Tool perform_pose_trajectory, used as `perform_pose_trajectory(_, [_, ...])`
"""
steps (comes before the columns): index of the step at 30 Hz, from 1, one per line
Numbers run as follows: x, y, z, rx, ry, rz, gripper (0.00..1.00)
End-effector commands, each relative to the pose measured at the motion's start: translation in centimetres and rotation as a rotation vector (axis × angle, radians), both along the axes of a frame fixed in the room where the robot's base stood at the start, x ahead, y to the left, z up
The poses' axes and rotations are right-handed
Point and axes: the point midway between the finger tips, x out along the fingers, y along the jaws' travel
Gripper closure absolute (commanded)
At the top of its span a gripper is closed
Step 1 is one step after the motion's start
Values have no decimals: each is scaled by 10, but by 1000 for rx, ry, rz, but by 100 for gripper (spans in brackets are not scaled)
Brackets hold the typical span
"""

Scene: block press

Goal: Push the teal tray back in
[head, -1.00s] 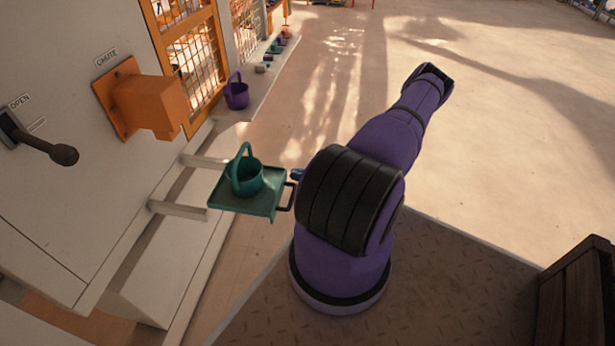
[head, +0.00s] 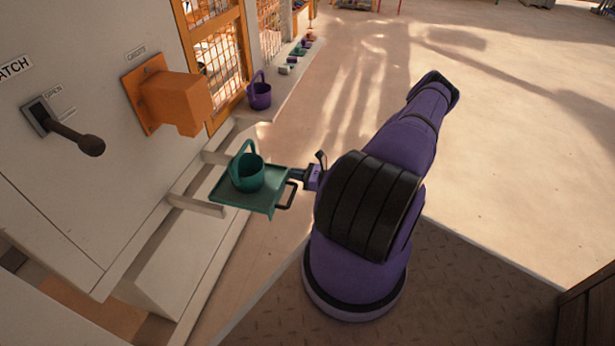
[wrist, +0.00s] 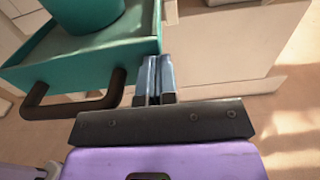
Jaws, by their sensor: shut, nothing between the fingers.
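The teal tray (head: 262,199) stands out from the white panel on two pale rails, with a teal bucket (head: 247,172) upright on it. Its dark handle (head: 287,196) is on the outer side. My gripper (head: 295,172) is shut and empty at the tray's outer edge, near its far corner, beside the handle. In the wrist view my fingertips (wrist: 158,62) are together at the right end of the tray's front (wrist: 85,66), right of the handle (wrist: 75,104). I cannot tell for sure whether they touch.
An orange chute (head: 178,100) and a black lever (head: 78,136) are on the panel. A purple bucket (head: 259,95) stands on the ledge beyond the tray. Open floor (head: 520,150) lies to the right. A dark wooden box (head: 590,310) shows at the lower right.

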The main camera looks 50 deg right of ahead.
Motion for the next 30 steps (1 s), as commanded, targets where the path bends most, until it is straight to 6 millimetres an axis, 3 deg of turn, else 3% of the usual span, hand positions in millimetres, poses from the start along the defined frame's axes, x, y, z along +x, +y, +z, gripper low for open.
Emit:
perform_pose_trajectory(6, [54, 23, 0, 1, -2, 3, 100])
perform_pose_trajectory(15, [111, 47, 0, -1, -1, 2, 100])
perform_pose_trajectory(21, [133, 55, 0, 0, 0, 1, 100])
perform_pose_trajectory(30, [143, 59, 1, -1, -1, 0, 100])
